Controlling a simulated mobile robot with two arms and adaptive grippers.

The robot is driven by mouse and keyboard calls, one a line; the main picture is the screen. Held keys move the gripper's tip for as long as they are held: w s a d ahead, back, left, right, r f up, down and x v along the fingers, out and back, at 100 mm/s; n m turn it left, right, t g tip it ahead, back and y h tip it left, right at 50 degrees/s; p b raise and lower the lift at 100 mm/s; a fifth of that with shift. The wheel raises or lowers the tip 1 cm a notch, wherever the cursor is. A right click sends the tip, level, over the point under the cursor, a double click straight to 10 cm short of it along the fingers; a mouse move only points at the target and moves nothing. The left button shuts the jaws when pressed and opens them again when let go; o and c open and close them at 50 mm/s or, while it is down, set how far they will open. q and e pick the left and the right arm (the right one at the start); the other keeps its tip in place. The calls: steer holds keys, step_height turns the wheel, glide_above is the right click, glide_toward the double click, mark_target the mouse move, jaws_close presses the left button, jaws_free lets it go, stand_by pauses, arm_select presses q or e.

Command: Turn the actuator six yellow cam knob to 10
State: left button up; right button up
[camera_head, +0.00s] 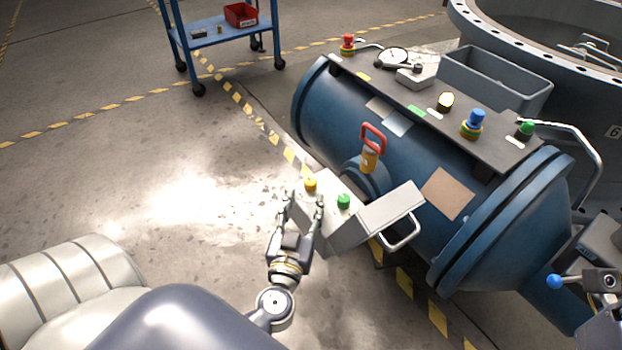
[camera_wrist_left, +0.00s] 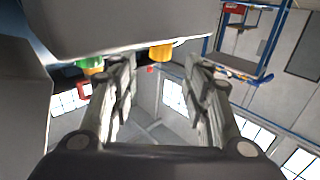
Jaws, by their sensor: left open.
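A yellow knob (camera_head: 310,185) stands on the grey actuator box (camera_head: 330,232) in front of the blue drum. A green knob (camera_head: 343,201) stands next to it on the same box. My left gripper (camera_head: 303,198) is at the box's left edge, open, with its fingers pointing up near the yellow knob. In the left wrist view the yellow knob (camera_wrist_left: 160,52) shows beyond and between the two open fingers (camera_wrist_left: 160,68), partly hidden by the box. The green knob (camera_wrist_left: 92,65) is left of the fingers. I cannot see contact or read any dial number. My right gripper is not clearly seen.
The blue drum (camera_head: 400,165) fills the right, with a red-handled valve (camera_head: 372,145) and a panel of several coloured knobs. A grey handle (camera_head: 404,238) juts from the box. A blue cart (camera_head: 222,34) stands at the back. Floor on the left is free.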

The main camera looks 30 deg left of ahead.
mark_target(309, 186)
arm_select(q)
steer(key=p+x, duration=0.1)
steer(key=x, duration=0.7)
steer(key=shift+s, duration=0.1)
jaws_close()
